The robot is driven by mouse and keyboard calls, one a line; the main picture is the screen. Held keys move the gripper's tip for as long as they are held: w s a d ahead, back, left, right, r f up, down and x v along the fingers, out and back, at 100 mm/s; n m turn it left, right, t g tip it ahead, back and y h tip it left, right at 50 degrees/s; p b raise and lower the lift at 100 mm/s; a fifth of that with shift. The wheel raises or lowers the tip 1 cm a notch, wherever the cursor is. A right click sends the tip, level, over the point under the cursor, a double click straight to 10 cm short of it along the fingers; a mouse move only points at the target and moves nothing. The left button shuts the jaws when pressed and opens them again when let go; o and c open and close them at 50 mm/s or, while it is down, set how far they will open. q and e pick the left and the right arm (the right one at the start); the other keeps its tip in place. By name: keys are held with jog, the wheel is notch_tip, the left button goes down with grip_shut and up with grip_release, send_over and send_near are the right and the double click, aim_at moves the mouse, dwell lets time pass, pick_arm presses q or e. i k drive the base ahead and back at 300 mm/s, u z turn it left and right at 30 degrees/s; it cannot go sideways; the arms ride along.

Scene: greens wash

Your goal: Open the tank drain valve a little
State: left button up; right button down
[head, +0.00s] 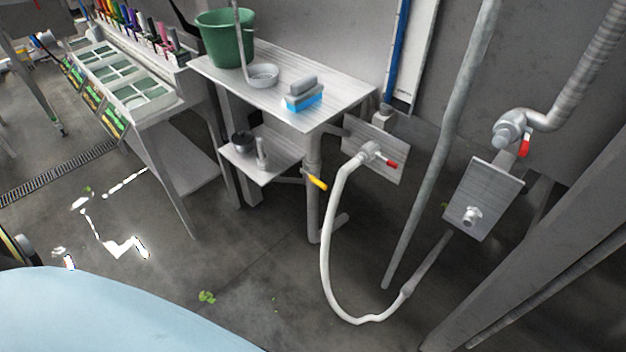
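Three valve handles show in the head view, and I cannot tell which belongs to the tank drain. A yellow lever (317,182) sits on a vertical grey pipe below the metal table, angled down to the right. A red lever (391,164) sticks out right from a fitting on a wall plate, where a white hose starts. Another red lever (524,147) hangs down at a thick grey pipe elbow (508,131) on the right. No tank can be clearly identified. Neither of my grippers is in view.
The metal table (340,97) carries a green bucket (224,40), a small bowl (263,76) and a blue-and-grey brush or sponge (303,95). The white hose (325,250) loops low over the floor. A diagonal grey beam (545,235) stands at the right. Floor in front is mostly clear, wet at left.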

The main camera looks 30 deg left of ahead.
aim_at(315, 181)
jog(key=k, duration=0.5)
jog(key=u, duration=0.85)
jog(key=i, duration=1.35)
jog(key=z, duration=0.15)
